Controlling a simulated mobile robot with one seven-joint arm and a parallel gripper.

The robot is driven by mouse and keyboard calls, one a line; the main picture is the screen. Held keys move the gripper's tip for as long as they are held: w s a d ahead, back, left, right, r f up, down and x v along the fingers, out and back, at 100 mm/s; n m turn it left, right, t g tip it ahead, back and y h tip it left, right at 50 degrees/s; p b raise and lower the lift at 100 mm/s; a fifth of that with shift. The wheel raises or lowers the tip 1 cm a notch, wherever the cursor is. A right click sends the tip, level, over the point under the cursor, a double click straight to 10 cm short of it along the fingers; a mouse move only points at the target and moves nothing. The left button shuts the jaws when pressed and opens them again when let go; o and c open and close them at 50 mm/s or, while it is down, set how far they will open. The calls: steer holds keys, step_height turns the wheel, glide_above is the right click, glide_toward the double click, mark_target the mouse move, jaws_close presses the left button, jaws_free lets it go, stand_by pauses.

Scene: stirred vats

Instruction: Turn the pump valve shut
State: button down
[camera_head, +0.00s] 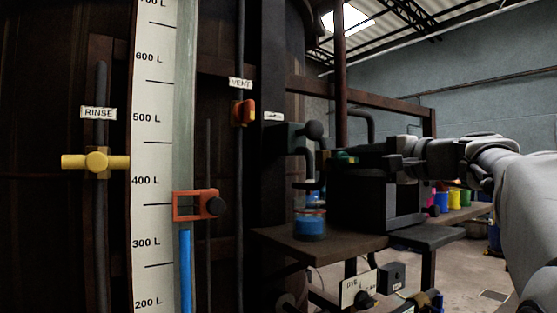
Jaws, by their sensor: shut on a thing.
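My gripper (357,154) reaches in from the right, with its jaws shut on a small green handle (342,157) on dark pipework. I take this to be the pump valve, as it sits above a dark box-shaped unit (375,203); no readable label confirms it. The fingers hide most of the handle, so its angle cannot be told. A dark pipe with a spout (304,168) lies just left of the gripper.
At left are a yellow RINSE valve (95,161), an orange VENT valve (243,113) and a level scale (152,150) with an orange clamp (197,205). A jar of blue liquid (310,224) stands on the brown shelf (290,242) below the spout. A rusty post (340,70) rises behind.

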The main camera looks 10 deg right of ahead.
steer(key=shift+f, duration=0.15)
steer(key=c, duration=0.8)
jaws_free()
steer(key=b+v, duration=0.2)
steer(key=v, duration=1.5)
steer(key=shift+s, duration=0.2)
steer(key=shift+d+b, duration=0.1)
steer(key=shift+b, duration=0.2)
